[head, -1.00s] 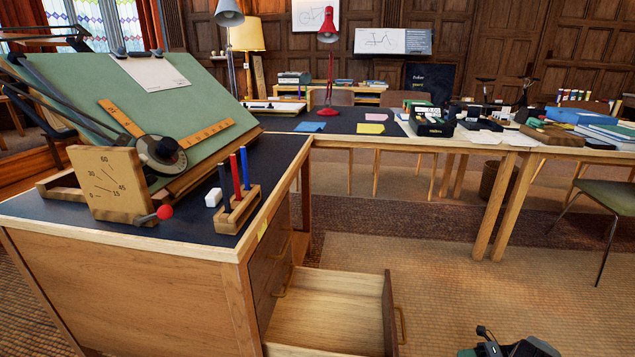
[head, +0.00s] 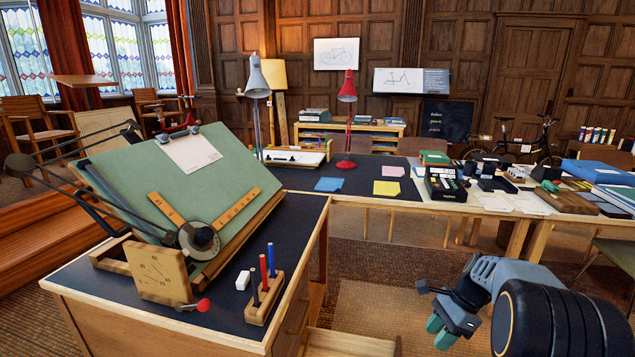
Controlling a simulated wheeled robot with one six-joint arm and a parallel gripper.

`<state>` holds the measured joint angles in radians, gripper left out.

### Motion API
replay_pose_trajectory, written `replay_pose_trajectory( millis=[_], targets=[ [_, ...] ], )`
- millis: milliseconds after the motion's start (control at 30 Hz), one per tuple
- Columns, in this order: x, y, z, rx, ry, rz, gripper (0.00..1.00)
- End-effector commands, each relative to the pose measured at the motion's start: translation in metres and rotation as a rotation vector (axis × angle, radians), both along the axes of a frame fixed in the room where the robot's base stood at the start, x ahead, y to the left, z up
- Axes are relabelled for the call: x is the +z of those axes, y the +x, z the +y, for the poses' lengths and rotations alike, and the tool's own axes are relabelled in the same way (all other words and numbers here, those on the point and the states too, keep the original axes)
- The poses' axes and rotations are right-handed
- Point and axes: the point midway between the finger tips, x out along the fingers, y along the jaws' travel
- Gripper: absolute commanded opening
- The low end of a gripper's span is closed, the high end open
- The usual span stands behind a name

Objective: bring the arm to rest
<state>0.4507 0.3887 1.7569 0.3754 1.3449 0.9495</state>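My gripper (head: 440,332) is at the lower right, in front of the desk and over the floor. Its two green fingertips point down and to the left. They are small and lie close together from this angle, so I cannot tell whether they are open or shut. I see nothing held in them. My arm fills the lower right corner and hides part of the floor.
The desk with the green drafting board (head: 130,185) stands at left. On it are a pen block (head: 262,310) and an angle block (head: 155,270) with a red-knobbed lever. An open drawer (head: 350,343) sticks out below. A long table crosses behind.

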Motion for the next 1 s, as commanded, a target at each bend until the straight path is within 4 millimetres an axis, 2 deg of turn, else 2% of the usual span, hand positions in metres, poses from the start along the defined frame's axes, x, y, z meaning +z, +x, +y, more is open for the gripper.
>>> replay_pose_trajectory(
  millis=[33, 100, 200, 300, 400, 533, 700, 1000],
  targets=[
    [0.056, -0.011, 0.020, 0.130, -0.051, -0.081, 0.37],
    [0.096, -0.028, 0.041, 0.315, -0.118, -0.185, 0.37],
    [0.146, -0.055, 0.067, 0.579, -0.208, -0.323, 0.37],
    [0.185, -0.081, 0.087, 0.828, -0.290, -0.444, 0.37],
    [0.214, -0.103, 0.100, 1.045, -0.363, -0.542, 0.37],
    [0.237, -0.125, 0.111, 1.265, -0.438, -0.635, 0.37],
    [0.249, -0.141, 0.119, 1.433, -0.495, -0.700, 0.37],
    [0.249, -0.146, 0.121, 1.491, -0.516, -0.720, 0.37]
  ],
)
